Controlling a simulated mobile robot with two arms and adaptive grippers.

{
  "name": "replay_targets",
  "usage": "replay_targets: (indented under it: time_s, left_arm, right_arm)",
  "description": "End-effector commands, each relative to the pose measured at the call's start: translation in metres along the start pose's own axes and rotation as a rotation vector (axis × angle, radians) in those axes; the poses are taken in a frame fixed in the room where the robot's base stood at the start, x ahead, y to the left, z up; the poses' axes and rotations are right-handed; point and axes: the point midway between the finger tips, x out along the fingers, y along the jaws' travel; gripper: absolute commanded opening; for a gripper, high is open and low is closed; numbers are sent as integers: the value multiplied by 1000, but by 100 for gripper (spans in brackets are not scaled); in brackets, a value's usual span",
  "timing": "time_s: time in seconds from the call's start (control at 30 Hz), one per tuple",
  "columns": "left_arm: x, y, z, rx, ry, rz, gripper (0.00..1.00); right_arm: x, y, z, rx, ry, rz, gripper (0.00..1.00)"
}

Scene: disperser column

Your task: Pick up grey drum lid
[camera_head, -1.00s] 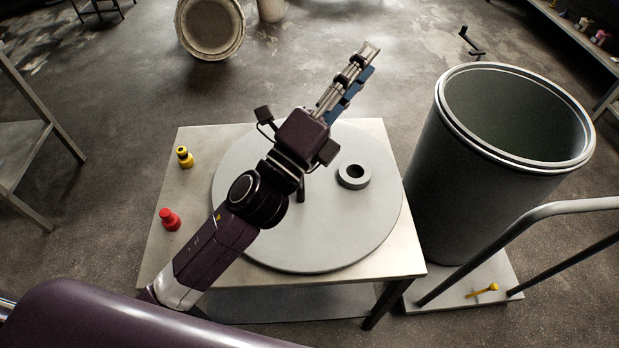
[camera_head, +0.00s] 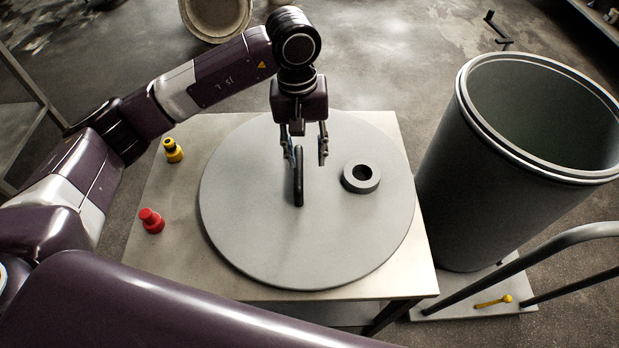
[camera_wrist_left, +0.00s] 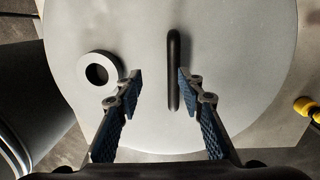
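The grey drum lid (camera_head: 250,240) is a large round disc lying flat on the table. A dark bar handle (camera_head: 299,180) stands at its middle, and a grey ring-shaped opening (camera_head: 361,177) sits right of it. My left gripper (camera_head: 306,160) is open and points down over the lid, close to the far end of the handle. In the left wrist view, the open fingers (camera_wrist_left: 160,82) show with the handle (camera_wrist_left: 173,70) towards the right finger, apparently not gripped. The lid (camera_wrist_left: 215,40) fills most of that view. My right gripper is not in view.
A large open grey drum (camera_head: 450,180) stands to the right on a trolley (camera_head: 455,307) with a rail. A yellow tool (camera_head: 494,301) lies on the trolley.

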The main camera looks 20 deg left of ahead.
Motion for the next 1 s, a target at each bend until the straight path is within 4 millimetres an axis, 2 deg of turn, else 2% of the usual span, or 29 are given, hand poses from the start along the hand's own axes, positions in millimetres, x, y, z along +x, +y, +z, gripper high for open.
replay_targets:
  time_s: [0.03, 0.13, 0.7, 0.97, 1.0]
  left_arm:
    - [-2, -9, -6, 4, 16, -34, 35]
    - [1, -19, -11, 10, 26, -69, 35]
    - [69, -23, -19, 9, 26, -69, 35]
    - [73, -23, -20, 10, 28, -67, 35]
    - [73, -23, -20, 10, 27, -67, 32]
  right_arm:
    - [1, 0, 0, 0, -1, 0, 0]
    - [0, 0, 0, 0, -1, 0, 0]
    - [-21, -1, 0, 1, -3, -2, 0]
    - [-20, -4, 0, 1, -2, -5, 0]
    - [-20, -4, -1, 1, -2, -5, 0]
